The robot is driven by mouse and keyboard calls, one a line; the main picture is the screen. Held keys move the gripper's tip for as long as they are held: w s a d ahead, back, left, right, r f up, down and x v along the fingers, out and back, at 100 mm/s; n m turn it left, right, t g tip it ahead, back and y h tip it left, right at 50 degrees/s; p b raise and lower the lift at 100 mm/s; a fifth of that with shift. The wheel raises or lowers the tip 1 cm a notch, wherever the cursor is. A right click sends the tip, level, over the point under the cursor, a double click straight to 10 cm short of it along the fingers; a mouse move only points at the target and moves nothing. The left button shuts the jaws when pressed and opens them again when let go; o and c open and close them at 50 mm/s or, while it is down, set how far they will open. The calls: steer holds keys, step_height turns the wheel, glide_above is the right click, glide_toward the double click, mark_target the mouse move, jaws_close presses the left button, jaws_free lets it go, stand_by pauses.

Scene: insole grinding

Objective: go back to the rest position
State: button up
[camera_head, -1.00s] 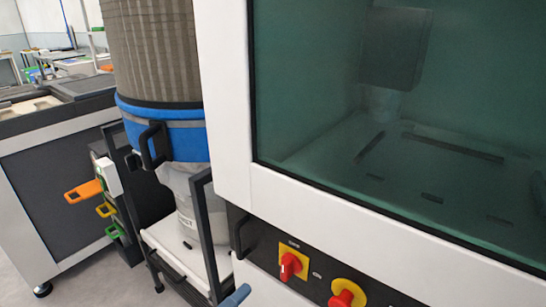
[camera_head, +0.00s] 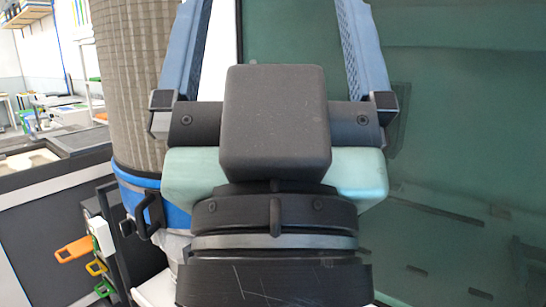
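My gripper (camera_head: 273,40) fills the middle of the head view, seen from behind. Its two blue fingers point up and stand wide apart, with nothing visible between them. The fingertips run out of the top edge, so they are hidden. The black gripper body and wrist stand in front of the white machine with the dark teal window (camera_head: 455,130). They hide the machine's left frame and its red and yellow switches.
A dust collector with a brown pleated filter (camera_head: 130,85) and a blue band (camera_head: 132,200) stands left, partly behind my gripper. A dark bench (camera_head: 35,225) is further left. Orange (camera_head: 73,250), yellow and green handles stick out beside it.

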step_height(320, 180, up, 14)
steer(key=p, duration=1.1)
steer(key=shift+f, duration=0.15)
steer(key=shift+w, duration=0.1)
steer(key=shift+c, duration=0.3)
